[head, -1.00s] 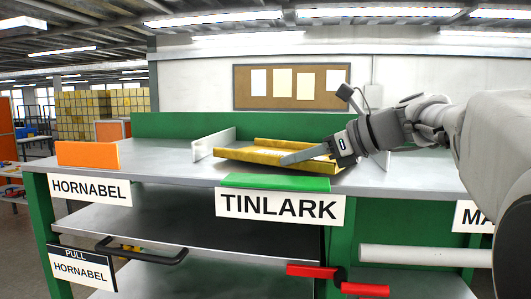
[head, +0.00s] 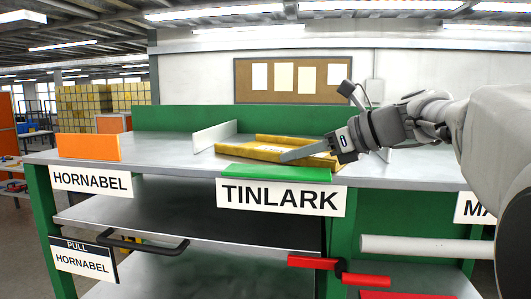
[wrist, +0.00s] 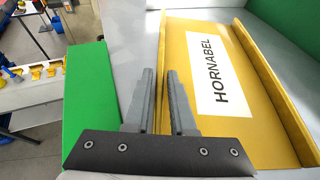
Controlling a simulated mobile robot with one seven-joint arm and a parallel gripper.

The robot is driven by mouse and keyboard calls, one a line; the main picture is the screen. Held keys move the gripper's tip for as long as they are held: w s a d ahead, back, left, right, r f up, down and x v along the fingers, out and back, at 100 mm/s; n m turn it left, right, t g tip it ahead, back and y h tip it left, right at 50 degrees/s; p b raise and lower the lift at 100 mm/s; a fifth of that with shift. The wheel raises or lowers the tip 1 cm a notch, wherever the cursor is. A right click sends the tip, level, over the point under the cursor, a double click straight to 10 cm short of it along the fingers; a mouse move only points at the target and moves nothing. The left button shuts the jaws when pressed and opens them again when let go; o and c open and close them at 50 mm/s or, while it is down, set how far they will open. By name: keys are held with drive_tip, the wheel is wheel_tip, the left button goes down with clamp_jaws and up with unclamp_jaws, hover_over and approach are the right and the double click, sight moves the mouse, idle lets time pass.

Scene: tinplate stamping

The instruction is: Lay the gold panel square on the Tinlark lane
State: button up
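The gold panel (head: 270,149) is a shallow yellow tray with raised edges. It lies on the bench top behind the green TINLARK stop (head: 275,174), set askew to it in the head view. In the wrist view the panel (wrist: 205,120) bears a white label reading HORNABEL, and the green stop (wrist: 90,100) is to its left. My gripper (head: 285,158) is low at the panel's near right side. In the wrist view its two fingers (wrist: 160,72) stand apart, with the panel's near edge running up between them. I see no clear contact of both fingers with the edge.
A white divider (head: 214,135) stands left of the panel. An orange HORNABEL stop (head: 88,147) is further left on the bench (head: 150,160), with bare metal between. A green back wall (head: 180,117) closes the rear. Red handles (head: 312,262) and a black pull handle (head: 150,246) are below.

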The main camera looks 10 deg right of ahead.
drive_tip(key=o, duration=0.3)
